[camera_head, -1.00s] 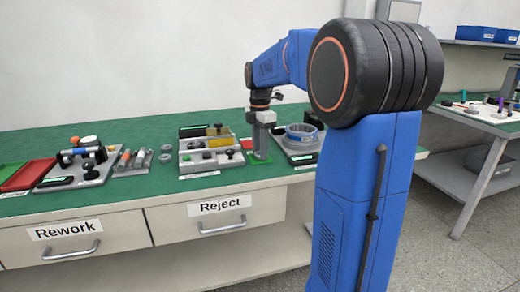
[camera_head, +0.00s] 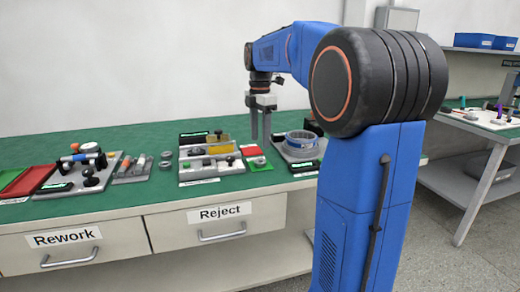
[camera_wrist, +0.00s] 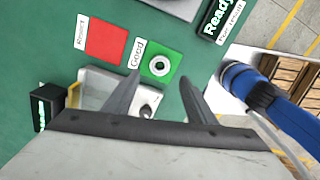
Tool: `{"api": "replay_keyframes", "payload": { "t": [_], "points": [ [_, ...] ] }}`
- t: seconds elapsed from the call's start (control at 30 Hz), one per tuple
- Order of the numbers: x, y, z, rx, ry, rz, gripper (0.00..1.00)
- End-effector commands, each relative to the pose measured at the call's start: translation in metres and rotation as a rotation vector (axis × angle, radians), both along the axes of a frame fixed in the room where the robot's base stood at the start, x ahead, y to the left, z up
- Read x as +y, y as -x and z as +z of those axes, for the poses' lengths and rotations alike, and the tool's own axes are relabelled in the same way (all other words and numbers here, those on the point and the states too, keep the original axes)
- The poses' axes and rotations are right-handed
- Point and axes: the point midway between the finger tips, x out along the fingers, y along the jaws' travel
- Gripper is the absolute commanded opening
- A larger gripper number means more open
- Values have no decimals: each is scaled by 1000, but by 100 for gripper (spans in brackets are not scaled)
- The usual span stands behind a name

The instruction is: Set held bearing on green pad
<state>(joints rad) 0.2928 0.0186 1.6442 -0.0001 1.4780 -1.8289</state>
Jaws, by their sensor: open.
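The bearing (camera_wrist: 160,65), a small grey ring with a dark hole, lies flat on the green pad (camera_wrist: 174,56) labelled "Good" in the wrist view, with green showing around it. In the head view the green pad (camera_head: 260,166) shows at the tray's right, with the bearing (camera_head: 259,161) small on it. My gripper (camera_head: 260,138) is raised above the table near the pads and apart from the bearing. In the wrist view the two fingers (camera_wrist: 158,92) are spread with nothing between them.
A red pad (camera_wrist: 106,41) labelled "Reject" adjoins the green pad. Two grey rings (camera_head: 165,160) lie left of the tray.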

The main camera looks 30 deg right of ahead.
Motion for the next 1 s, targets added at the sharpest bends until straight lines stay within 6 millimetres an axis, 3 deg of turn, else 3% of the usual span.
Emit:
{"api": "replay_keyframes", "payload": {
  "t": [0.23,0.63,0.77,1.0],
  "points": [
    [0,-1,34,-1,0,0,51],
    [7,9,43,-10,2,-37,51],
    [28,33,38,-44,8,-152,51],
    [73,98,13,-131,-5,-470,51]
  ]
}}
